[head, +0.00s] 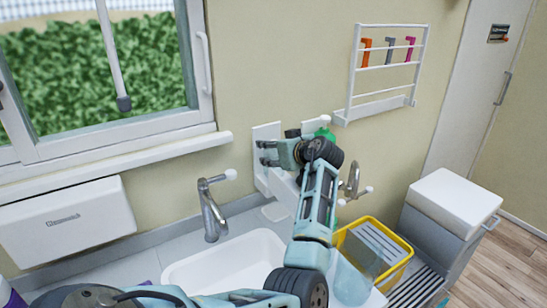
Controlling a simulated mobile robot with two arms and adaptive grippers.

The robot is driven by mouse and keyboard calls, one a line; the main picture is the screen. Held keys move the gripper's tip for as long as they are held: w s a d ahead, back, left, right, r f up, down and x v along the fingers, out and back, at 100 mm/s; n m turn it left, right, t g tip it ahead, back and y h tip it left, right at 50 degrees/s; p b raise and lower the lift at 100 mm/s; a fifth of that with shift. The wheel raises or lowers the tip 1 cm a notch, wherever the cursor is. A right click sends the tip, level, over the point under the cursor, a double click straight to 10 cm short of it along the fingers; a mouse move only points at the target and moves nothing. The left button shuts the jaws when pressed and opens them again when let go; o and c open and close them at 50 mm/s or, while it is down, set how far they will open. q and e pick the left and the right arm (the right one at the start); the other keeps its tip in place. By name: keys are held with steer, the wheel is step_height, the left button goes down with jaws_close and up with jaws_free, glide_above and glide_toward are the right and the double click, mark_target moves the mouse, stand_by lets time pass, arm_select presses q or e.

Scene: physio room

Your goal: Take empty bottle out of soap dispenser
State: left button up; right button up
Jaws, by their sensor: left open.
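A white soap dispenser (266,132) is mounted on the wall above the sink, to the right of the window. My left gripper (264,153) is in front of it, with its fingers pointing left and apart. The gripper and wrist cover part of the dispenser. I cannot make out the empty bottle, nor whether the fingers touch anything. A second white wall fitting with a green part (325,133) shows partly behind my left wrist. My right gripper is not in view.
A white sink (226,262) with a tap (211,212) lies below. A yellow crate (396,268) stands at right, beside a white-lidded bin (455,203). A white wall rack (388,75) hangs above right. A white paper holder (66,222) is at left.

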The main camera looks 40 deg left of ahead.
arm_select(q)
steer(key=shift+w+d, duration=0.1)
steer(key=shift+c, duration=0.8)
steer(key=c, duration=0.6)
steer(key=shift+c, duration=0.2)
steer(key=shift+r, duration=0.1)
